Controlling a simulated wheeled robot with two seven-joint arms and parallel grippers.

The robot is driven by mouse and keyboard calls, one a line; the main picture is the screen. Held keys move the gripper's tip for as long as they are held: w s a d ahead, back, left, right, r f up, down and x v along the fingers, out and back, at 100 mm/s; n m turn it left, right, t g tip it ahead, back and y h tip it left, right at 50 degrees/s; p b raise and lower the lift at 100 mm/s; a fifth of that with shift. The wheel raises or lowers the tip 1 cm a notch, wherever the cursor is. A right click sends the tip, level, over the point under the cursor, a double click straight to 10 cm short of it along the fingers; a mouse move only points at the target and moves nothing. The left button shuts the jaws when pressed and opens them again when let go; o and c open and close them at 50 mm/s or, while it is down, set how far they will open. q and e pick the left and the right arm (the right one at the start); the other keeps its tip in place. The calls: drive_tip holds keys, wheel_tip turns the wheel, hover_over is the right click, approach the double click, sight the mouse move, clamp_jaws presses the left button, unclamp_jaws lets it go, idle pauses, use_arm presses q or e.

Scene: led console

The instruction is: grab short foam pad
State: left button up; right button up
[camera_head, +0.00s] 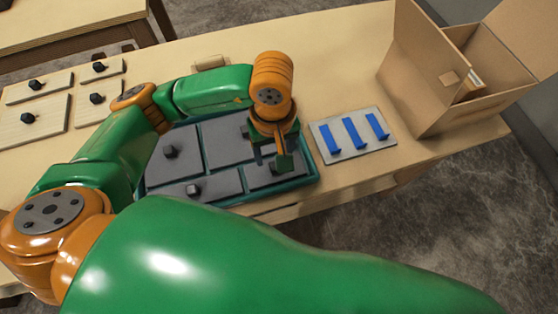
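A teal tray (312,181) on the table holds several dark grey foam pads with black knobs. A short pad (258,181) lies at its front right, and another front pad (212,186) lies to its left. Larger pads, including a middle one (222,140), lie behind them. My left gripper (284,162) points down over the front right pad, near where its knob would be. The fingers hide that spot, so I cannot tell whether they are open or touching it. My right gripper is not in view.
A grey plate (352,152) with blue strips (354,133) lies right of the tray. An open cardboard box (425,80) stands at the table's right end with something inside. Wooden knobbed boards (45,118) lie at left. A large green link of mine covers the foreground.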

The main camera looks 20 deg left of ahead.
sight(274, 166)
use_arm(q)
drive_tip(key=f+p, duration=0.1)
drive_tip(key=f, duration=0.1)
drive_tip(key=f+p, duration=0.1)
drive_tip(key=f, duration=0.2)
drive_tip(key=shift+w+a+f, duration=0.1)
drive_tip(key=shift+w+f, duration=0.1)
drive_tip(key=shift+f, duration=0.15)
drive_tip(key=shift+w+f, duration=0.1)
drive_tip(key=shift+f, duration=0.25)
clamp_jaws()
